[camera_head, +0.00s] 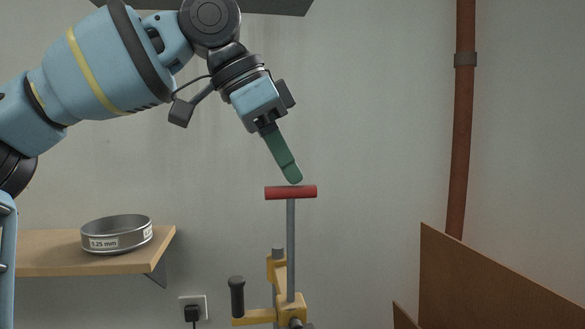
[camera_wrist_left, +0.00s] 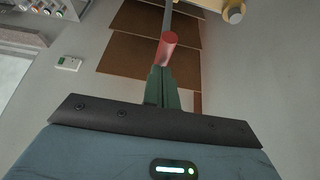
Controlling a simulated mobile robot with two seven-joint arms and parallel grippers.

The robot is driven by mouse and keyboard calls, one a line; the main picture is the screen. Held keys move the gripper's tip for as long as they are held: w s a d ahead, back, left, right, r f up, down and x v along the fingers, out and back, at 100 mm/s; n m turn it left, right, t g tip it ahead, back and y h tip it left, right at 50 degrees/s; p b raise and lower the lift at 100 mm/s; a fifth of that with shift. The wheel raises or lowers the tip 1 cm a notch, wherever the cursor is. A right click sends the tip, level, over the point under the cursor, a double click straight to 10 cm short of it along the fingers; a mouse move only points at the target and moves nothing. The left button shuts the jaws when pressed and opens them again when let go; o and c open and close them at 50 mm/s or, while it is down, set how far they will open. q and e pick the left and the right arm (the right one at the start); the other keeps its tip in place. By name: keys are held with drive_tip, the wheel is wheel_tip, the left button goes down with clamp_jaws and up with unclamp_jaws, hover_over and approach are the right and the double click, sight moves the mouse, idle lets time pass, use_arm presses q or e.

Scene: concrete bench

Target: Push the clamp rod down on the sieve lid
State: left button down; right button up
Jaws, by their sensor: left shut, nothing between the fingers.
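The clamp rod (camera_head: 291,245) is a grey upright rod with a red crossbar handle (camera_head: 291,192) on top. It rises from a yellow clamp frame (camera_head: 290,310) at the bottom edge of the head view. My left gripper (camera_head: 293,178) has green fingers, shut and empty, pointing down and slightly right. Its tips are just above the red handle, touching or almost touching; I cannot tell which. In the left wrist view the red handle (camera_wrist_left: 168,48) shows just beyond the closed fingertips (camera_wrist_left: 160,72). The sieve lid is not visible. My right gripper is not in view.
A black lever grip (camera_head: 237,296) stands left of the rod. Brown panels (camera_head: 490,290) and a brown pipe (camera_head: 461,130) are at the right. Space beside the handle is clear.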

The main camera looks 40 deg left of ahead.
use_arm(q)
wheel_tip(320, 180, down, 7)
idle(2.1)
drive_tip(key=shift+r, duration=0.1)
drive_tip(key=shift+r, duration=3.55)
drive_tip(key=shift+f, duration=0.1)
